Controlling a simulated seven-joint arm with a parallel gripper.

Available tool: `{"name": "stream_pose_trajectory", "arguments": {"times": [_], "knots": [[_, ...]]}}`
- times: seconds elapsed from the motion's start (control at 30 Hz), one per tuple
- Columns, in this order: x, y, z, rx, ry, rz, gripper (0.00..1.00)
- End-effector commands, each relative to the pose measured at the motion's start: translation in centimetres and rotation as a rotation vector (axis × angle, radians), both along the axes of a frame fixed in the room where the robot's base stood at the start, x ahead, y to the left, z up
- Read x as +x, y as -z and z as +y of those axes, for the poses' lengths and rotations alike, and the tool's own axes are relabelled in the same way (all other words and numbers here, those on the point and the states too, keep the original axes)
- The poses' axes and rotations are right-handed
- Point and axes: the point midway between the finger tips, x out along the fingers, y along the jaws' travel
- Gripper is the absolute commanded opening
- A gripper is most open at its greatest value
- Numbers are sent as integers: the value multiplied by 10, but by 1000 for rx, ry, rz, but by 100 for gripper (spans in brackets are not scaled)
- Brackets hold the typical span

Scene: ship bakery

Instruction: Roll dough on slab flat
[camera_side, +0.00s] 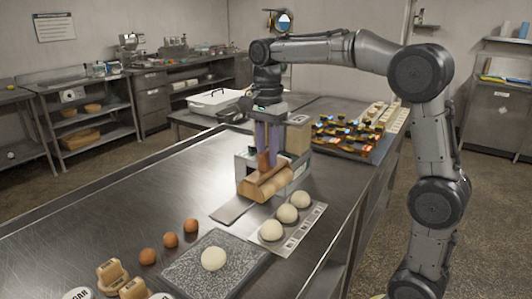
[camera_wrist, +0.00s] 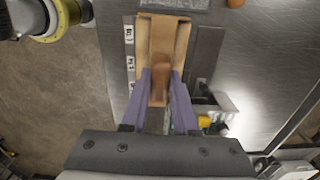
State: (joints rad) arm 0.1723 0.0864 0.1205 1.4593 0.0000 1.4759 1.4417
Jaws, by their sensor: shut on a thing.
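A pale dough ball (camera_side: 213,258) sits on the speckled grey slab (camera_side: 190,271) at the front in the side view. The slab's edge also shows at the top of the wrist view (camera_wrist: 180,4). My gripper (camera_side: 267,157) has its purple fingers shut on the upright brown handle of a wooden rolling tool (camera_side: 266,186). In the wrist view the handle (camera_wrist: 160,83) stands between the fingertips, above the tool's tan body (camera_wrist: 181,40). The tool is beside a grey stand (camera_side: 285,180), behind the slab. I cannot tell whether it touches the stand.
A flat metal piece (camera_side: 233,209) lies before the tool. Wooden labelled blocks (camera_side: 112,273) stand front left. The steel table (camera_side: 120,215) is clear further left.

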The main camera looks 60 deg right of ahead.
Motion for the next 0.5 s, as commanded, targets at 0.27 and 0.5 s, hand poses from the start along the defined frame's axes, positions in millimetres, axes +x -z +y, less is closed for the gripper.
{"name": "stream_pose_trajectory", "arguments": {"times": [0.27,0.5], "knots": [[0,-1,0,0,5,-3,0],[7,0,2,-2,122,-20,0]]}}
